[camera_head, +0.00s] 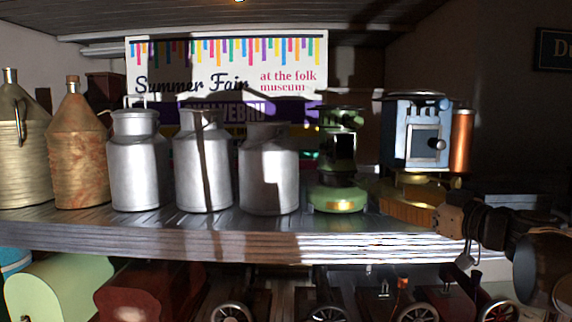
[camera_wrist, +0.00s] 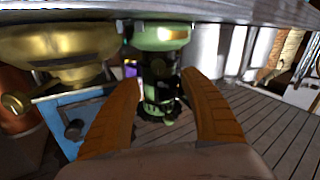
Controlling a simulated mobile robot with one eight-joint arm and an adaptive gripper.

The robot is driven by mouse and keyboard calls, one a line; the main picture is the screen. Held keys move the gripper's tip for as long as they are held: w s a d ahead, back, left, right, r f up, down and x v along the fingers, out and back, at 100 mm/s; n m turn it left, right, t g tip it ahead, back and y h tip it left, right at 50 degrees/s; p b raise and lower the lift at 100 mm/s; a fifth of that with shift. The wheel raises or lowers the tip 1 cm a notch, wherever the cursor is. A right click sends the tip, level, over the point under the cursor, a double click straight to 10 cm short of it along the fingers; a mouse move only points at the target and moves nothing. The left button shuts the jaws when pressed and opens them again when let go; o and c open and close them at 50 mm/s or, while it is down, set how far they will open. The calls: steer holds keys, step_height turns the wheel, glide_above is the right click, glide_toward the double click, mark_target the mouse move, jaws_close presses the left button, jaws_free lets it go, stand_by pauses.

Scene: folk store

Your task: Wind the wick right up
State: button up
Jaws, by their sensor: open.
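A blue heater (camera_head: 408,137) with a dark window and a round knob stands on a brass base (camera_head: 416,190) at the right of the shelf. In the wrist view, which looks upside down, its brass tank (camera_wrist: 60,45) carries a small brass knob (camera_wrist: 15,102) at the left. A green lamp (camera_head: 338,198) stands left of the heater; it also shows in the wrist view (camera_wrist: 160,38), beyond my fingers. I cannot tell which one has the wick. My gripper (camera_wrist: 160,82) is open and empty, apart from both. In the head view it is by the shelf's front edge, below the heater.
Several silver milk cans (camera_head: 139,160) stand left of the green lamp, with tan jugs (camera_head: 80,150) farther left. The shelf's wooden front edge (camera_head: 250,244) runs beneath them. Wheeled toys (camera_head: 150,292) fill the level below. A Summer Fair banner (camera_head: 225,65) hangs behind.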

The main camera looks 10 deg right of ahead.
mark_target(367, 185)
steer(key=x, duration=0.3)
steer(key=p+x, duration=0.1)
steer(key=x, duration=0.6)
steer(key=shift+w+r+p, duration=0.35)
steer(key=shift+w+r, duration=0.05)
steer(key=shift+w, duration=0.05)
steer(key=shift+c, duration=0.6)
jaws_close()
